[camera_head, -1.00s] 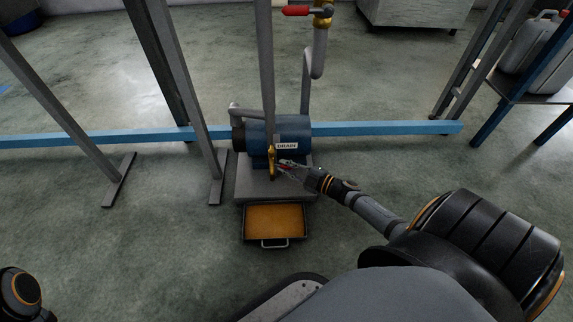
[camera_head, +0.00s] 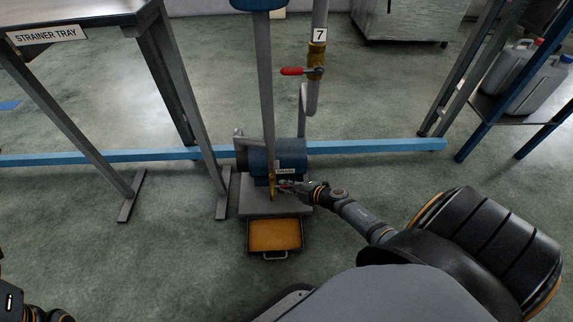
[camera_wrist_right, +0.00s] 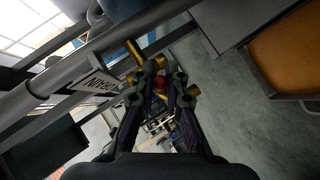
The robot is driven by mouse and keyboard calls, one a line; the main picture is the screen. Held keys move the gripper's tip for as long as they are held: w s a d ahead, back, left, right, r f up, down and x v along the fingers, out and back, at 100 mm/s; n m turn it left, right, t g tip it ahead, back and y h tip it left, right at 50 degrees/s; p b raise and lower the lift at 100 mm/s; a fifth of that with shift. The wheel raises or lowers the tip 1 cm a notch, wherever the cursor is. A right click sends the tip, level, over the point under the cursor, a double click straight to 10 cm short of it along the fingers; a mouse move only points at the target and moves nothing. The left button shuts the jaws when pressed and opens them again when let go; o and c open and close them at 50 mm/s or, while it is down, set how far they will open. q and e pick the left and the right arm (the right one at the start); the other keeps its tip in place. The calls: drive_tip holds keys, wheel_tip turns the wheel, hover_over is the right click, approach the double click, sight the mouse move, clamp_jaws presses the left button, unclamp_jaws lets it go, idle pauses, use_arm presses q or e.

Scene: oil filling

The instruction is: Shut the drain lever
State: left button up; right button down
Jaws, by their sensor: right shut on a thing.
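The drain lever's red grip (camera_wrist_right: 159,84) shows between my right fingertips in the right wrist view. My right gripper (camera_head: 287,185) is shut on it in the head view, at the front of the blue pump, where the lever is small and mostly covered by the fingers. A brass drain fitting (camera_head: 272,186) stands upright just left of the fingertips. The DRAIN label (camera_head: 285,171) is just above them; it also shows in the right wrist view (camera_wrist_right: 99,84). Part of my left arm is at the lower left edge of the head view, with its gripper not seen.
A shallow tray (camera_head: 275,251) with an amber inside lies below the drain. The blue pump (camera_head: 285,155) sits on a grey plinth. Another red lever (camera_head: 292,71) is on the upright pipe marked 7. A blue floor beam (camera_head: 375,146) runs behind. Table legs stand at left.

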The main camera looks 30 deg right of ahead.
drive_tip(key=c, duration=1.4)
unclamp_jaws()
drive_tip(key=shift+s+d, duration=0.1)
drive_tip(key=shift+s, duration=0.1)
drive_tip(key=v, duration=1.1)
drive_tip(key=shift+s+d+r, duration=0.15)
drive_tip(key=shift+s+r, duration=0.1)
